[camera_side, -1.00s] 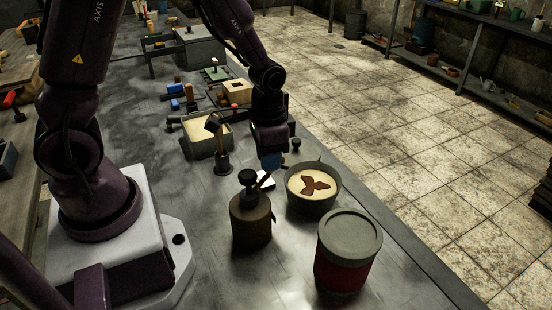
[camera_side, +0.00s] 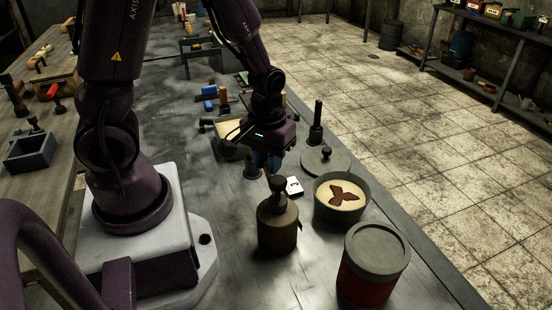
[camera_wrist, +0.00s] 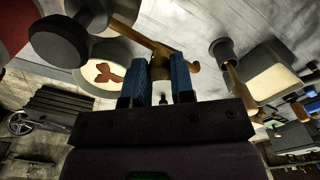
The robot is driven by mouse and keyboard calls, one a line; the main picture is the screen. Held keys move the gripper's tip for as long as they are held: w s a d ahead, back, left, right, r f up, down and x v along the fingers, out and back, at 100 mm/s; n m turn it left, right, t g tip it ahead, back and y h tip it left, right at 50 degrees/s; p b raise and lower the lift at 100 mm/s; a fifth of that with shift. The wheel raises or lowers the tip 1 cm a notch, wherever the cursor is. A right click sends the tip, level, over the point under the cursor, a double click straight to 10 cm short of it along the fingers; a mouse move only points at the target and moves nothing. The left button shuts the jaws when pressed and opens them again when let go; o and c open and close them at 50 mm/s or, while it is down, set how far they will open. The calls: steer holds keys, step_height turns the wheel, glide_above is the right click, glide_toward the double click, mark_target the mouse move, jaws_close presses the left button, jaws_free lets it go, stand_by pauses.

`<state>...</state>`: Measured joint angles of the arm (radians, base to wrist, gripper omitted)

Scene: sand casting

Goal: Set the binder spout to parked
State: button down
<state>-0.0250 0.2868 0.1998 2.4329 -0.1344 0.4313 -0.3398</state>
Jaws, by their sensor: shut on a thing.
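The binder can (camera_side: 278,228) is a brown cylinder with a black knob on top, standing on the dark bench. Its brass spout (camera_wrist: 159,66) lies between the blue fingers of my gripper (camera_wrist: 158,78) in the wrist view, where the brass arm runs up and left towards the black knob (camera_wrist: 62,40). My gripper (camera_side: 264,163) is shut on the spout, just behind the can in the side view. The contact is partly hidden in the side view. No parked mark is readable.
A pot with a leaf-shaped brown print (camera_side: 345,196) stands right of the can. A lidded red drum (camera_side: 373,265) is in front. A white card (camera_side: 294,187), a round lid (camera_side: 326,161) and a dark upright tool (camera_side: 317,124) are close by.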

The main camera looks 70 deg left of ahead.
mark_target(264, 165)
steer(key=shift+s+n, duration=0.4)
steer(key=shift+n, duration=0.2)
steer(key=shift+s, duration=0.1)
steer(key=c, duration=1)
jaws_free()
steer(key=shift+r, duration=0.1)
step_height(264, 165, up, 13)
steer(key=shift+f, duration=0.1)
steer(key=s+d+r+m+t, duration=0.1)
steer(key=r+m+t, duration=0.1)
steer(key=m, duration=0.1)
steer(key=s+d+r+m+t, duration=0.1)
steer(key=s+d+r+m, duration=0.1)
steer(key=r+m, duration=0.1)
steer(key=s+d+r+m+t, duration=0.1)
steer(key=d+r+m+t, duration=0.1)
steer(key=r+m, duration=0.1)
steer(key=shift+s+d+r+t, duration=0.15)
steer(key=shift+s+d+t, duration=0.1)
steer(key=shift+s+t, duration=0.1)
